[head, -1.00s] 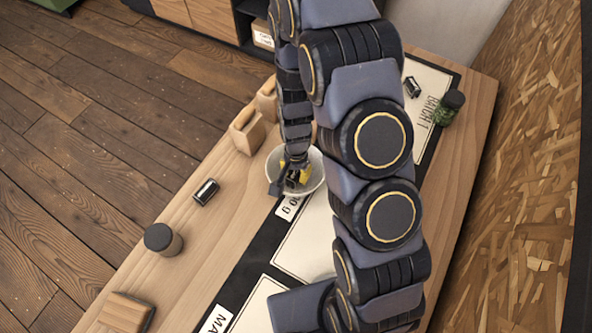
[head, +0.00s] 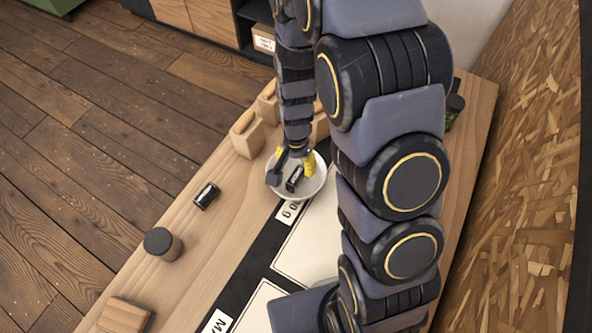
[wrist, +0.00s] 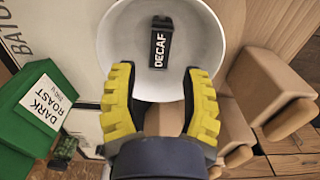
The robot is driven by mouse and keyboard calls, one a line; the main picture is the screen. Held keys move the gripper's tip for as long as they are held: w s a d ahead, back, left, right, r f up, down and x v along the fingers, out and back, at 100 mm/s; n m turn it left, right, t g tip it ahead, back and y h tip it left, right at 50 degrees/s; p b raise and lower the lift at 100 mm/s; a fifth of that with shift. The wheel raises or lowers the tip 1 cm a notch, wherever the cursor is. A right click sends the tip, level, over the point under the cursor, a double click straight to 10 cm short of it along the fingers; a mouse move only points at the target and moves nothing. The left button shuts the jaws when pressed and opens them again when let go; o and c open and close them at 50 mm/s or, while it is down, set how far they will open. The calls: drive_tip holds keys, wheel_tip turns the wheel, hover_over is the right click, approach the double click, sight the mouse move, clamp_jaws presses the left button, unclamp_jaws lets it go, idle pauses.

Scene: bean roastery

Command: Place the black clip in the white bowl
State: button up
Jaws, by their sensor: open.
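The black clip (wrist: 160,42), labelled "DECAF", lies inside the white bowl (wrist: 115,42) in the wrist view. In the head view the clip (head: 295,179) also shows inside the bowl (head: 312,190), which stands on the wooden table. My gripper (head: 294,163) is open over the bowl, with its yellow-padded fingers spread. In the wrist view the open gripper (wrist: 163,85) has its fingertips over the bowl's near side. The clip is apart from both fingers.
Another small black item (head: 206,195) lies on the table to the left. A dark-lidded jar (head: 163,243) and a wooden block (head: 125,315) are nearer. Wooden holders (head: 247,133) stand close to the bowl. A green "DARK ROAST" box (wrist: 38,105) shows in the wrist view.

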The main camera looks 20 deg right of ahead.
sight(296, 175)
wheel_tip(296, 175, up, 4)
drive_tip(key=shift+r, duration=0.1)
drive_tip(key=s+r+n+g, duration=0.1)
drive_tip(key=s+r+n, duration=0.8)
drive_tip(key=s+r, duration=1)
drive_tip(key=shift+s+d+g, duration=0.3)
drive_tip(key=shift+s+d, duration=0.05)
drive_tip(key=shift+s, duration=0.05)
